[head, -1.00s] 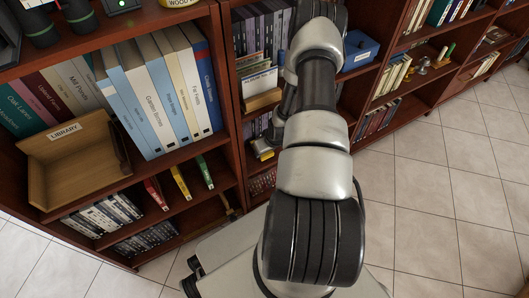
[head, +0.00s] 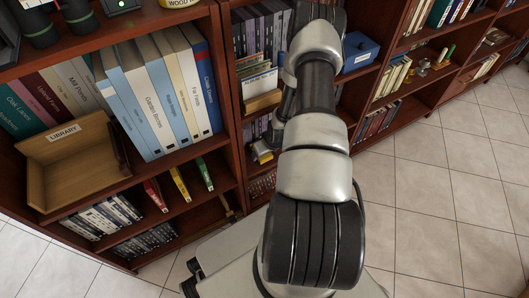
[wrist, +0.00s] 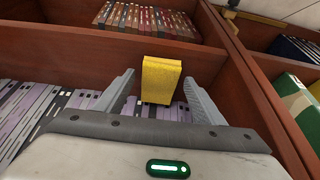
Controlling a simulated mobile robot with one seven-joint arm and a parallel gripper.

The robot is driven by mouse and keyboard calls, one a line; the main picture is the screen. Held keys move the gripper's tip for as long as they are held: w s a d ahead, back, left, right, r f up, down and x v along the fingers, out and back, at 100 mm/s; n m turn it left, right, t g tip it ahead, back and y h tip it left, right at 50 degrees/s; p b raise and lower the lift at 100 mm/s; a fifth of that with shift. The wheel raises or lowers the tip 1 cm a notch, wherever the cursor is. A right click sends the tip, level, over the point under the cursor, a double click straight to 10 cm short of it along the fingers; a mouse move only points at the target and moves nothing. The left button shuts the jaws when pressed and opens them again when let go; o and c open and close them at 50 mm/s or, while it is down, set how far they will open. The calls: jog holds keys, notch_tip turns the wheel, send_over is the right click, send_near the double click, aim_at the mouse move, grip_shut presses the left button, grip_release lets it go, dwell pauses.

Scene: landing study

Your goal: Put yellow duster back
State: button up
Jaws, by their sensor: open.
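A yellow block (wrist: 161,80), which I take to be the yellow duster, stands upright in a shelf bay in the wrist view. My gripper (wrist: 159,85) is open, with one grey finger on each side of the block and a gap showing on both sides. It holds nothing. In the head view a small yellow thing (head: 262,156) shows low in the bookcase, left of my arm; it looks like the same block. My arm hides much of that bay, and the fingers cannot be made out there.
Lilac-spined cases (wrist: 40,105) line the bay below and beside my gripper. A wooden board (wrist: 100,52) runs behind the block, with a row of brown spines (wrist: 150,18) beyond. An upright divider (wrist: 245,85) stands at right. A blue box (head: 359,50) sits right of my arm.

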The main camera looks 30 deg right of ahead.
jog(key=p+v, duration=0.3)
jog(key=v, duration=0.8)
jog(key=shift+r, duration=0.2)
